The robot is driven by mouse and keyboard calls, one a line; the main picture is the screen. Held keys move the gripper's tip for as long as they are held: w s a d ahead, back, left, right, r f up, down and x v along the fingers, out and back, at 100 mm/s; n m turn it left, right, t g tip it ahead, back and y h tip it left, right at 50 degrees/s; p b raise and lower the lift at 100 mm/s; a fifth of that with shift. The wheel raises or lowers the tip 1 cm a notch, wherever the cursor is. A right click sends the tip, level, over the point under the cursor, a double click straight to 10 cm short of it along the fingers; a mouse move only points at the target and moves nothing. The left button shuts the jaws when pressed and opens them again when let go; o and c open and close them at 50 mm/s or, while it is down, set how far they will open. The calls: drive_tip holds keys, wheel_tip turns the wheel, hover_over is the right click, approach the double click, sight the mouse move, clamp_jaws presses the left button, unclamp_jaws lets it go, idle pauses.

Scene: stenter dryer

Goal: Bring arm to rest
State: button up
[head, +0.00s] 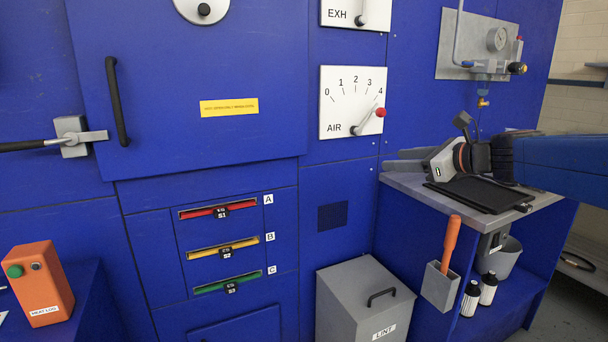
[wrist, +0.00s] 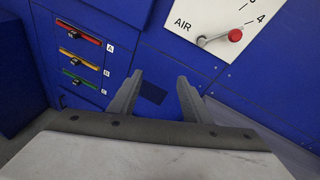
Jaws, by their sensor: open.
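My gripper (head: 402,160) is at the right of the head view, above the grey worktop (head: 408,184), with its fingers pointing left toward the blue machine front. In the wrist view my gripper (wrist: 158,98) shows two grey fingers spread apart with nothing between them. Behind them is the blue panel with a dark square (wrist: 153,92). The fingers appear clear of the panel. My arm reaches in from the right edge of the head view.
The AIR dial (head: 352,103) has a red-tipped lever near 4. Red, yellow and green slots (head: 220,245) sit left of a grey LINT bin (head: 365,296). A black pad (head: 480,194) lies on the worktop under my arm. An orange-handled tool (head: 451,243) stands in a holder.

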drive_tip(key=s+a+f+n+g+h, duration=0.1)
drive_tip(key=s+a+f+n+g, duration=0.15)
drive_tip(key=s+f+n, duration=0.55)
drive_tip(key=s+a+f+n+g+h, duration=0.1)
drive_tip(key=s+a+f+n+g, duration=0.15)
drive_tip(key=s+f+n, duration=0.5)
drive_tip(key=s+d+f+n+g+h, duration=0.1)
drive_tip(key=s+d+f+n+h, duration=0.2)
drive_tip(key=s, duration=0.5)
drive_tip(key=s+d+f+n+g+h, duration=0.1)
drive_tip(key=s+d+f+n+h, duration=0.2)
drive_tip(key=s+d+f+n, duration=0.2)
drive_tip(key=s+f+n, duration=0.2)
drive_tip(key=s+f, duration=0.1)
drive_tip(key=shift+s+d+n, duration=0.2)
drive_tip(key=shift+d+n, duration=0.15)
drive_tip(key=shift+d, duration=0.05)
drive_tip(key=shift+r, duration=0.1)
